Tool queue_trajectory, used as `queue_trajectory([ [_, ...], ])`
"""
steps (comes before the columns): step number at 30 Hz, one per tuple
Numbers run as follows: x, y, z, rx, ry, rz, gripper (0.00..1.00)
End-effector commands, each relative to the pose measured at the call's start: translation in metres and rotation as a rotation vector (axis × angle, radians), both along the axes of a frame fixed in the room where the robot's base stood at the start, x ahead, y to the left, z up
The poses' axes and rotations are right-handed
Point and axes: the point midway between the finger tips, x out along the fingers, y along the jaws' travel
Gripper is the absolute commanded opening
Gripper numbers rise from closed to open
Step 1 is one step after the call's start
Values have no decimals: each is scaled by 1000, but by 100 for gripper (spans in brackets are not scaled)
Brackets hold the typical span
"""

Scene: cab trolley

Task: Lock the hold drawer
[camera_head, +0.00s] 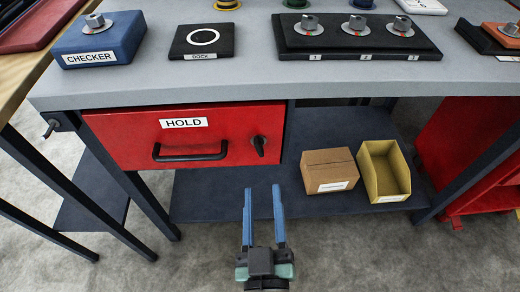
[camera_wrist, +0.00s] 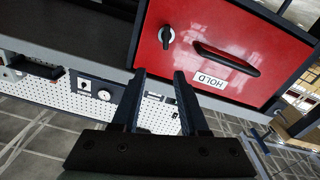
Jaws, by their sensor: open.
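The red hold drawer (camera_head: 228,133) hangs under the grey tabletop and looks closed, with a white HOLD label on its front. A black bar handle (camera_head: 190,152) sits at its lower middle. A small black lock knob (camera_head: 259,145) is at its right side; its lever points roughly downward. In the wrist view the drawer (camera_wrist: 215,45) appears upside down, with the knob (camera_wrist: 166,36) left of the handle (camera_wrist: 226,59). My gripper (camera_head: 263,188) is open and empty, below and in front of the drawer near the knob's side. Its two blue fingers are apart and touch nothing.
A brown carton (camera_head: 329,170) and a yellow open bin (camera_head: 383,172) stand on the dark lower shelf (camera_head: 215,195), right of my gripper. The tabletop (camera_head: 235,65) above holds a CHECKER block (camera_head: 99,38), a DOCK plate (camera_head: 202,40) and a numbered black tray (camera_head: 290,48). Table legs flank the drawer.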

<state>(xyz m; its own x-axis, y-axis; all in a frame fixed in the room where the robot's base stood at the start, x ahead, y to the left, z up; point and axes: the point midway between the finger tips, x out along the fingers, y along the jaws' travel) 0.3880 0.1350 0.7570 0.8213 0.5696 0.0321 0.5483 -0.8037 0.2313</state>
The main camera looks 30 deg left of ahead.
Motion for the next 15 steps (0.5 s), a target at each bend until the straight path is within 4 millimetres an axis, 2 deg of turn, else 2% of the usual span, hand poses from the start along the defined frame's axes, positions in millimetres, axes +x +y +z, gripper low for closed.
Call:
queue_trajectory([
  [1,-5,-3,-19,-20,7,13,44],
  [3,-8,-6,-27,-34,10,19,44],
  [8,-5,-4,-28,-42,7,24,44],
  [15,20,14,-28,-38,7,23,44],
])
